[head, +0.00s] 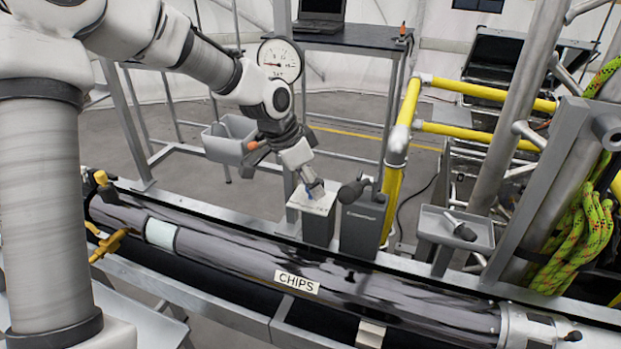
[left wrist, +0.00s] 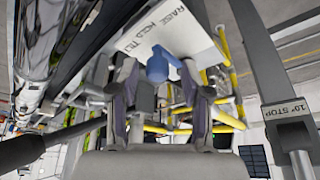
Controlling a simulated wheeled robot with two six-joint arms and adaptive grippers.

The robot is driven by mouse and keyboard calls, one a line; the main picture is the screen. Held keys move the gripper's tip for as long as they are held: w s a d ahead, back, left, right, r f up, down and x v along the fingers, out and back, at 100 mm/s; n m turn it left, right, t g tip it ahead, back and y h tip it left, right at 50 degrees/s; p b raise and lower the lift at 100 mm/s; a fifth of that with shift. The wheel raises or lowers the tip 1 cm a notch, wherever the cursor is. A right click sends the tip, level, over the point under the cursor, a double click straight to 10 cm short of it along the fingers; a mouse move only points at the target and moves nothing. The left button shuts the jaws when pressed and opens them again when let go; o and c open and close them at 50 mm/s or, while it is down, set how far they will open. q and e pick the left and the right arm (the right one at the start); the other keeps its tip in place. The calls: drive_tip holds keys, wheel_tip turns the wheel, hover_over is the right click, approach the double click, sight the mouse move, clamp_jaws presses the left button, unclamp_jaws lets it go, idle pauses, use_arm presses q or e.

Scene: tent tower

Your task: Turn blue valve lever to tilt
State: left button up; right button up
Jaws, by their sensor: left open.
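The blue valve lever (left wrist: 157,67) shows in the left wrist view between the two spread fingers of my left gripper (left wrist: 160,80). It stands by a white plate (left wrist: 150,32) lettered RAISE, HOLD, TILT; I cannot tell exactly which word it points to. In the head view my left gripper (head: 309,180) points down over the pale top of a grey box (head: 318,228). A bit of the blue lever (head: 316,189) shows at its fingertips. My left gripper is open around the lever; I cannot tell whether a finger touches it. My right gripper is not in view.
A grey box with a black-knobbed handle (head: 354,191) stands close to the right. The long CHIPS tube (head: 235,257) runs across the front. A gauge (head: 280,60) and a grey bin (head: 229,138) are behind. A 10° STOP plate (left wrist: 287,108) is at the wrist view's right.

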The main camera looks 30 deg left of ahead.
use_arm(q)
drive_tip(key=shift+s+r, duration=0.2)
drive_tip(key=shift+s, duration=0.3)
clamp_jaws()
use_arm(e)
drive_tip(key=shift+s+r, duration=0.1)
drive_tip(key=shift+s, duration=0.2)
use_arm(q)
drive_tip(key=shift+d, duration=0.1)
drive_tip(key=shift+d+f+n+y+b, duration=0.1)
drive_tip(key=shift+d+n+y+b, duration=0.3)
drive_tip(key=shift+n+b, duration=0.4)
drive_tip(key=n+b, duration=0.1)
drive_tip(key=w+d+n+y, duration=0.1)
drive_tip(key=n, duration=0.1)
drive_tip(key=shift+d+t+b, duration=0.25)
drive_tip(key=shift+t+b, duration=0.15)
drive_tip(key=n, duration=0.1)
drive_tip(key=w+d+n+y+b, duration=0.1)
drive_tip(key=n, duration=0.1)
drive_tip(key=shift+w+d+n+y+b, duration=0.15)
drive_tip(key=shift+n+y+b, duration=0.3)
drive_tip(key=shift+n, duration=0.25)
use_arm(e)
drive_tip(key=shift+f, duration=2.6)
